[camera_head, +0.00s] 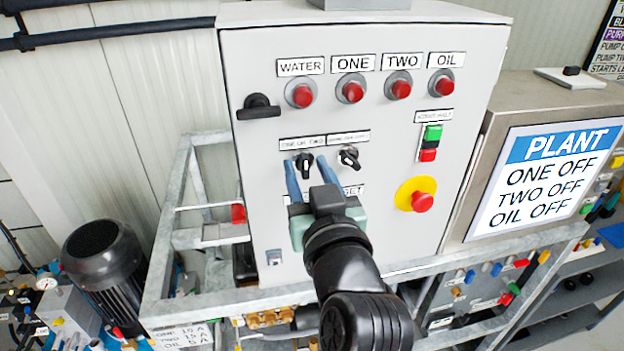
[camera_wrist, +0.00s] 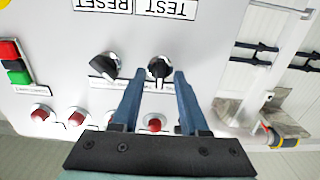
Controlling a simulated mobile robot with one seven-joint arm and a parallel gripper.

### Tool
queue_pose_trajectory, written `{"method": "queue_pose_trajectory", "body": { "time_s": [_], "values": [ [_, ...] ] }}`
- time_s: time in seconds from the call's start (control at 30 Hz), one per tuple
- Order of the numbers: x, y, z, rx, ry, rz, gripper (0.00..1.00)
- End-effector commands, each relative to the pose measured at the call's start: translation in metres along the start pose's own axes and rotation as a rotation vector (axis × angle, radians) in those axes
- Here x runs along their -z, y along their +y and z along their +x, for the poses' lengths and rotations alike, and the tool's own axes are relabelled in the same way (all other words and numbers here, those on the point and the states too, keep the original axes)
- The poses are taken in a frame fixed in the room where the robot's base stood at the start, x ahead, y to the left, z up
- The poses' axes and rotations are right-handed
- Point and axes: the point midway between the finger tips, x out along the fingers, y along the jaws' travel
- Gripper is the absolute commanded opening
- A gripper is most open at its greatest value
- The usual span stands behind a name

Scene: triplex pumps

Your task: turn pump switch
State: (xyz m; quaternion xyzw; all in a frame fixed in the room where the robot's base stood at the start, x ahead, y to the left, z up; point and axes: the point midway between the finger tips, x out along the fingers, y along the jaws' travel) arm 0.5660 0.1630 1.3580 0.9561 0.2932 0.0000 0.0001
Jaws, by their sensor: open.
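The grey control panel (camera_head: 400,265) carries two black rotary switches in its middle row. The left switch (camera_head: 305,165) sits under a label that seems to read "ONE OIL TWO"; the right switch (camera_head: 349,157) sits under a less legible label. My gripper (camera_head: 305,161) is open, its two blue fingers pointing at the panel on either side of the left switch. In the wrist view, which is upside down, my gripper (camera_wrist: 159,77) has the left switch (camera_wrist: 158,68) between and just beyond its fingertips. The right switch (camera_wrist: 104,65) lies outside the fingers. Contact cannot be told.
Red buttons (camera_head: 352,91) labelled WATER, ONE, TWO and OIL line the panel top. A black handle (camera_head: 258,106) juts out at left; a red emergency knob (camera_head: 421,201) is at right. A sign (camera_head: 545,185) reads ONE OFF, TWO OFF, OIL OFF. A metal frame (camera_head: 190,240) surrounds the panel's lower part.

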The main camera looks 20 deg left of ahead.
Motion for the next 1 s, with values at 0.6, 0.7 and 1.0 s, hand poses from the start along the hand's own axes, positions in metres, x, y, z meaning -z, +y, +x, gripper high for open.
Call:
{"method": "queue_pose_trajectory", "body": {
  "time_s": [0.6, 0.7, 1.0],
  "values": [
    [0.003, 0.0, -0.109, -0.001, -0.005, 0.004, 0.44],
    [0.003, 0.0, -0.116, 0.0, -0.006, 0.004, 0.44],
    [0.001, 0.0, -0.128, -0.001, -0.002, 0.001, 0.44]
  ]
}}
